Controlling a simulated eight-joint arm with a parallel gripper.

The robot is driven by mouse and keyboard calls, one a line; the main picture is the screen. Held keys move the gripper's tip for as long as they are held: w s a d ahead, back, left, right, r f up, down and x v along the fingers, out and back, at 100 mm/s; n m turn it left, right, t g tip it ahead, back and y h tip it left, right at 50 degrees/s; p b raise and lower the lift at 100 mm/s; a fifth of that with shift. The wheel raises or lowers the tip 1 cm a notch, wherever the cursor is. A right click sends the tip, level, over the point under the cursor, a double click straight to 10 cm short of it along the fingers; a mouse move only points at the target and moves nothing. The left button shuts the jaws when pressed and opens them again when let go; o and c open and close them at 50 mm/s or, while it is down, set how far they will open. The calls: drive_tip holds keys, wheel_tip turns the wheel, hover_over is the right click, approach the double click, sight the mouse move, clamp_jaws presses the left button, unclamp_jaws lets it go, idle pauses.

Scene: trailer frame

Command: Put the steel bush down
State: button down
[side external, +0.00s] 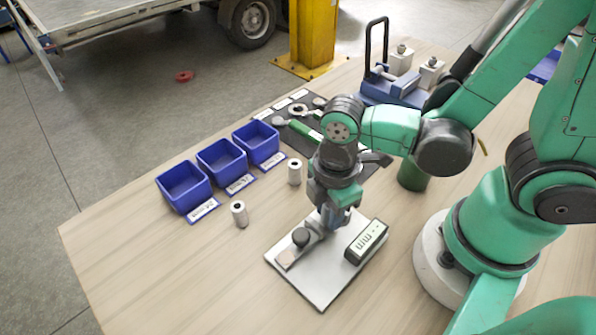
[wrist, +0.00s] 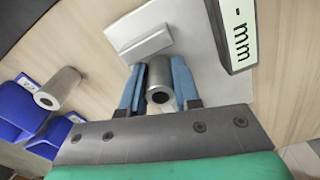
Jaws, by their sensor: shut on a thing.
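My gripper (side external: 334,217) is low over the light measuring plate (side external: 318,288), pointing down. In the wrist view its two blue fingers (wrist: 158,77) are shut on a grey steel bush (wrist: 160,92), one on each side, its open bore facing the camera. Whether this bush touches the plate (wrist: 198,32) is hard to tell; in the side view the gripper hides most of it. Two other steel bushes stand upright on the table, one left of the plate (side external: 240,214) and one nearer the bins (side external: 294,173).
Three empty blue bins (side external: 184,187) with labels line the left. A dark tool mat (side external: 275,115) and a blue fixture (side external: 393,91) lie behind. The front-left table is clear.

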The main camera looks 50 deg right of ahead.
drive_tip(key=c, duration=0.9)
unclamp_jaws()
drive_tip(key=shift+r, duration=0.15)
wheel_tip(320, 180, up, 11)
drive_tip(key=shift+r, duration=0.15)
drive_tip(key=w+d+m+t, duration=0.2)
drive_tip(key=m, duration=0.3)
drive_tip(key=w+d+m+t, duration=0.2)
drive_tip(key=d+m, duration=0.1)
drive_tip(key=m, duration=0.1)
drive_tip(key=w+d+m+t, duration=0.3)
drive_tip(key=m, duration=0.2)
drive_tip(key=shift+d+r+m, duration=0.25)
drive_tip(key=shift+r+m, duration=0.05)
